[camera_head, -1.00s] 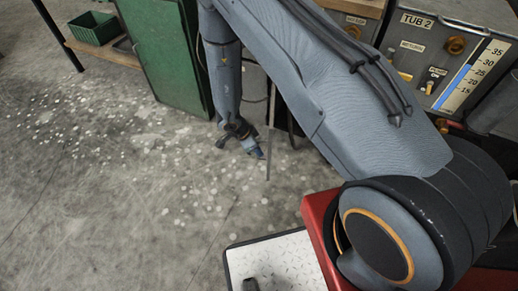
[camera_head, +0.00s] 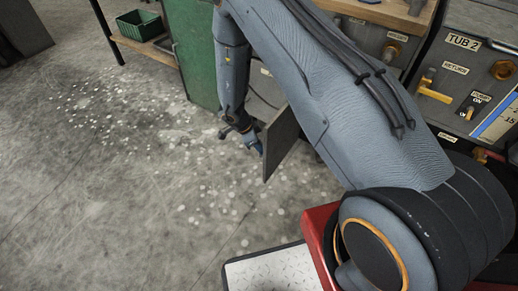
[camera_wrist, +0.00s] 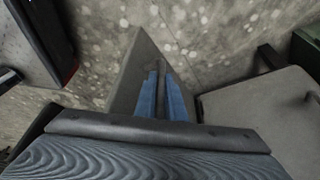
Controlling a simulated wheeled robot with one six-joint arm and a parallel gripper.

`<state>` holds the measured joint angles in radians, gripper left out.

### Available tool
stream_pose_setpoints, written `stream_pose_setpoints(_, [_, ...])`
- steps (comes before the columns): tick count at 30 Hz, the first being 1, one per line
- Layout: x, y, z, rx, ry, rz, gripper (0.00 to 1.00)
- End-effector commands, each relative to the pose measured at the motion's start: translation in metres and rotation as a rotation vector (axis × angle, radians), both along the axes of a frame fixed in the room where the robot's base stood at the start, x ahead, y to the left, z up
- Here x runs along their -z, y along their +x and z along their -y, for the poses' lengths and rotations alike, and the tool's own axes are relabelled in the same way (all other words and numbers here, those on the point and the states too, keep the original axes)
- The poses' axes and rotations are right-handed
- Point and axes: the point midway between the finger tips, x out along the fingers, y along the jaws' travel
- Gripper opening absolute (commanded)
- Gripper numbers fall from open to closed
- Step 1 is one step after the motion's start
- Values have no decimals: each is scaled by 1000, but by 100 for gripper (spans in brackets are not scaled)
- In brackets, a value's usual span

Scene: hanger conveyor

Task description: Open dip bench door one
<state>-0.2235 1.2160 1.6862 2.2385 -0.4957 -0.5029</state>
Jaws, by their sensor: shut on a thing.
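The dip bench door (camera_head: 282,143) is a thin grey panel standing out from the bench, beside my forearm. No number shows on it. My gripper (camera_head: 254,143) is at the door's outer part. The wrist view shows its blue fingers (camera_wrist: 164,92) close together against the door panel (camera_wrist: 131,76), with a small dark handle (camera_wrist: 156,62) at their tips. The gripper is shut on this handle, though the exact grip is partly hidden. The door's hinge side and the opening behind it are mostly hidden by my arm.
A green cabinet (camera_head: 189,50) stands left of the door, with a green bin (camera_head: 140,22) on a shelf beyond. The tub 2 panel (camera_head: 465,62) with valves is at right. A second grey panel (camera_wrist: 260,112) with a handle shows in the wrist view. Open floor lies left.

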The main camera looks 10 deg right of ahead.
Motion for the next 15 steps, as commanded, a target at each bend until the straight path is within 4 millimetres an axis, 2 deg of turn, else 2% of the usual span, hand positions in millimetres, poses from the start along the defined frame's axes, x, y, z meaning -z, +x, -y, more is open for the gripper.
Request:
stream_pose_setpoints(4, [-1,2,3,1,-5,1,0])
stream_pose_setpoints(5, [-2,2,3,1,-5,1,11])
stream_pose_setpoints(8, [-1,2,3,1,-4,1,28])
stream_pose_setpoints(15, [-1,0,-2,-4,-2,0,28])
